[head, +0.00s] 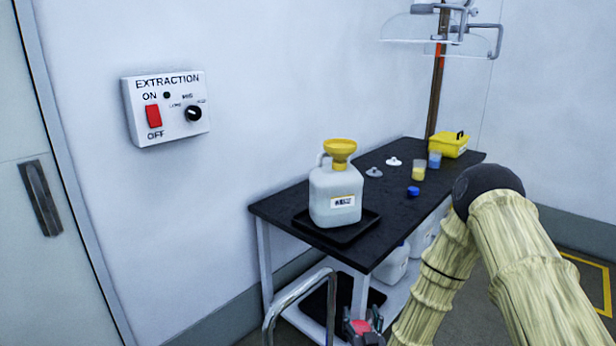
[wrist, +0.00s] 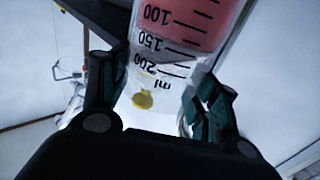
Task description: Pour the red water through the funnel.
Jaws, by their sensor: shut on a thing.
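A clear graduated beaker (wrist: 165,62) holds red water (wrist: 180,22); its markings look upside down in the wrist view. My gripper (wrist: 160,88) has its fingers on both sides of the beaker and is shut on it. In the head view my gripper (head: 362,333) is at the bottom edge, low in front of the table, with a bit of red water (head: 359,326) showing. The yellow funnel (head: 340,149) sits upright in the mouth of a white jerrycan (head: 335,194). The funnel is well above and left of my gripper in the picture. A small yellow patch also shows by the beaker in the wrist view.
The jerrycan stands in a black tray (head: 372,231) on a dark table (head: 290,201). Farther back are yellow and blue cups (head: 434,159), small caps (head: 373,172) and a yellow box (head: 454,145). A metal rail (head: 291,297) stands in front of the table; more jerrycans (head: 393,264) are below.

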